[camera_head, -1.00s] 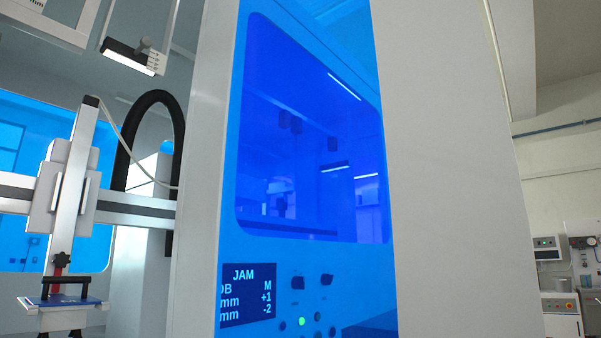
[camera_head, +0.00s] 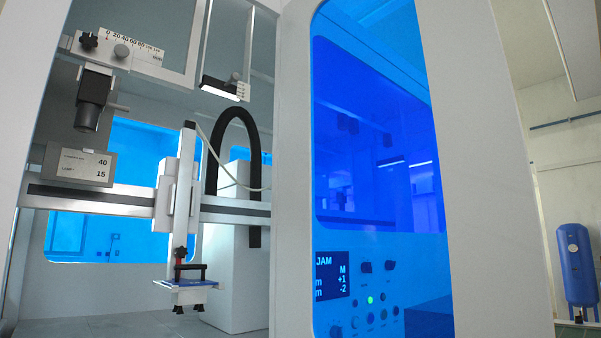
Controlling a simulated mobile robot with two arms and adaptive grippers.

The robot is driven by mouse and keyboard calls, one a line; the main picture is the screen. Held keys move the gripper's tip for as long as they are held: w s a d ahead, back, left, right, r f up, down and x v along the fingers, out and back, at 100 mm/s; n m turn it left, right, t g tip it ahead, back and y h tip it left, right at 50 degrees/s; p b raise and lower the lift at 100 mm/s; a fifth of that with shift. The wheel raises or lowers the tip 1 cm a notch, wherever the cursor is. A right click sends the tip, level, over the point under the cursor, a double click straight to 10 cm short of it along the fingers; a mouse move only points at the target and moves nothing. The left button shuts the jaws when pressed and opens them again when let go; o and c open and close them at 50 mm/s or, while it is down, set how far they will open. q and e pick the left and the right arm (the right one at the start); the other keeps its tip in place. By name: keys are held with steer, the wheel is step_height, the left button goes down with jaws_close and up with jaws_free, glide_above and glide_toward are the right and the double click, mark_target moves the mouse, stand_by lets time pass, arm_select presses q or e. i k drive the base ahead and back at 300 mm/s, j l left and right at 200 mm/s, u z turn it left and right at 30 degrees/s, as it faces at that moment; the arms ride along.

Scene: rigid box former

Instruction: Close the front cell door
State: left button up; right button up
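The front cell door looks like the tall pale-framed panel with a blue see-through pane (camera_head: 330,22) in the middle and right of the head view. It stands at an angle to the cell front, and the cell opening to its left is uncovered, so the door looks open. Its near upright (camera_head: 480,190) is a broad white-grey face. Its handle and hinges cannot be made out. Neither of my grippers shows in the head view.
Inside the cell, a gantry rail (camera_head: 100,200) carries a vertical pick head (camera_head: 182,190). A camera (camera_head: 95,98) hangs at upper left. A display reading JAM (camera_head: 333,275) and several knobs show through the blue pane. A blue tank (camera_head: 577,262) stands far right.

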mark_target(408, 208)
steer(key=l+u, duration=0.1)
steer(key=u, duration=0.3)
steer(key=l+u, duration=0.15)
steer(key=u, duration=0.3)
steer(key=l+u, duration=0.15)
steer(key=u, duration=0.25)
steer(key=l+u, duration=0.2)
steer(key=u, duration=0.2)
steer(key=k+l, duration=0.1)
steer(key=l, duration=0.35)
steer(key=k+l, duration=0.1)
steer(key=l, duration=0.35)
steer(key=k+l, duration=0.1)
steer(key=l, duration=0.4)
steer(key=k+l, duration=0.1)
steer(key=l, duration=0.8)
steer(key=k+l, duration=0.15)
steer(key=l, duration=0.3)
